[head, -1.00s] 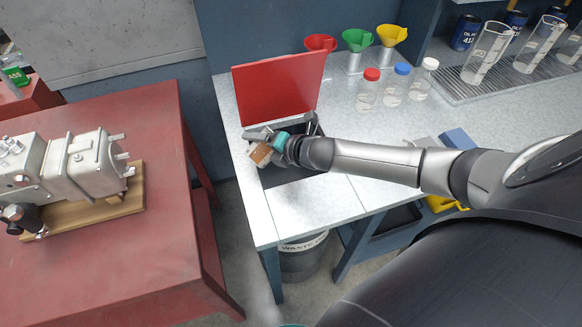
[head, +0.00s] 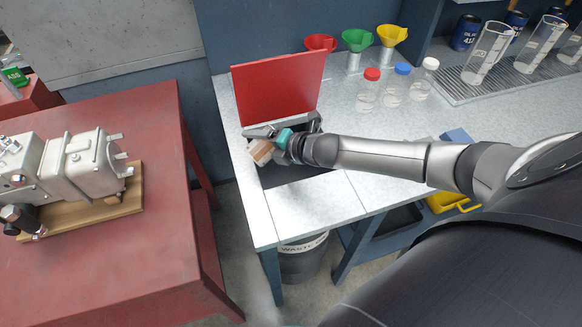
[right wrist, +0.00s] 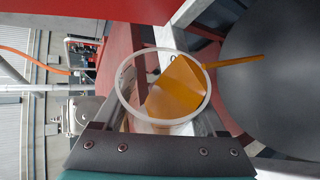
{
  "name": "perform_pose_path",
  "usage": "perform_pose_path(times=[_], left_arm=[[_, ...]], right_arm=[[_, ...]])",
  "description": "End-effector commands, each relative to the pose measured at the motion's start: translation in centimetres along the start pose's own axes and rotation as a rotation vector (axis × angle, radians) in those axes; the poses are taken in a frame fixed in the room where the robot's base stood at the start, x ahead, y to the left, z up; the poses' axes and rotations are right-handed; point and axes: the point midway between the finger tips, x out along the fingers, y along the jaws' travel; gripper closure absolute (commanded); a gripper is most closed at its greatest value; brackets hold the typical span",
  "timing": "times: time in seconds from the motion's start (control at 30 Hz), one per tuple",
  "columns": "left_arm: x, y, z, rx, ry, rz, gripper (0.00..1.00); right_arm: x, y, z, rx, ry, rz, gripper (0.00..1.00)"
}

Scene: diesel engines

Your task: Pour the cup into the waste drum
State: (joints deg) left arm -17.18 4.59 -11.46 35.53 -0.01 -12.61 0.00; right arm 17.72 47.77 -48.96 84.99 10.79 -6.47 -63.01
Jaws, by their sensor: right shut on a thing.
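My right gripper (head: 272,143) is shut on a clear cup (head: 260,151), held tilted above the dark opening at the bench's left end, in front of the raised red lid (head: 280,88). In the right wrist view the cup's round rim (right wrist: 120,82) shows between the fingers, with amber liquid (right wrist: 176,92) inside. A thin amber streak (right wrist: 235,60) runs from the rim over a dark round surface. The waste drum (head: 303,264), dark with a white label band, stands on the floor under the bench, partly hidden by it. My left gripper is not in view.
Red, green and yellow funnels (head: 357,41) and several capped bottles (head: 395,86) stand behind my right arm. Glass cylinders (head: 487,55) stand on a grate at the right. A red table (head: 110,255) with a metal engine part (head: 80,165) is at the left.

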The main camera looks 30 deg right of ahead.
Motion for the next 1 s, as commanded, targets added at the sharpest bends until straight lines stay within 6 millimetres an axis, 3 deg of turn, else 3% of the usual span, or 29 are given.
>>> perform_pose_path(times=[0.43, 1.0], left_arm=[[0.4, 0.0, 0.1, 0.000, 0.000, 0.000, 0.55], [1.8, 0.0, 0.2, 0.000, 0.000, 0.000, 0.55]], right_arm=[[-0.1, 0.2, 0.1, 0.042, 0.019, 0.019, 0.89], [0.2, -1.0, 0.5, 0.095, 0.042, 0.039, 0.89]])
